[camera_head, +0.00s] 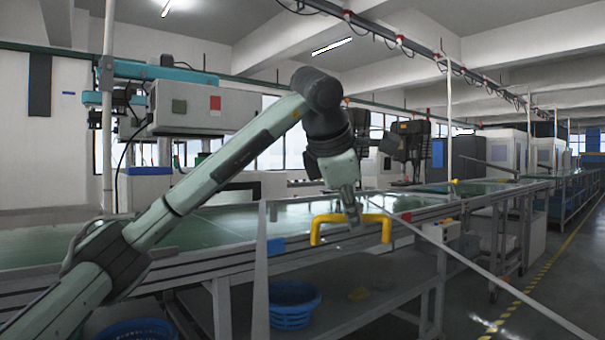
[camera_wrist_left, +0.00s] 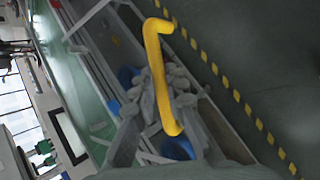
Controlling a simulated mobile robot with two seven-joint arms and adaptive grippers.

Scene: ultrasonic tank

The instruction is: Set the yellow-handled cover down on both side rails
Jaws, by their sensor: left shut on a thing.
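The yellow handle (camera_head: 330,219) of the cover shows mid-picture in the head view, its bar roughly level and its two ends bent downward. My left gripper (camera_head: 353,215) comes down on the middle of the bar and is shut on it. The cover's panel is hard to make out; a pale upright strip (camera_head: 261,270) and a thin slanting edge below the handle may belong to it. In the left wrist view the yellow handle (camera_wrist_left: 157,70) runs past my grey gripper fingers (camera_wrist_left: 160,97). I cannot tell the side rails apart or whether the cover touches them. My right gripper is out of view.
A green-topped conveyor line (camera_head: 205,240) with metal frames runs behind and below the handle. Blue baskets (camera_head: 292,305) sit on a lower shelf. A box-shaped machine (camera_head: 190,108) stands behind my left arm. A yellow-striped floor aisle (camera_head: 545,265) lies open at right.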

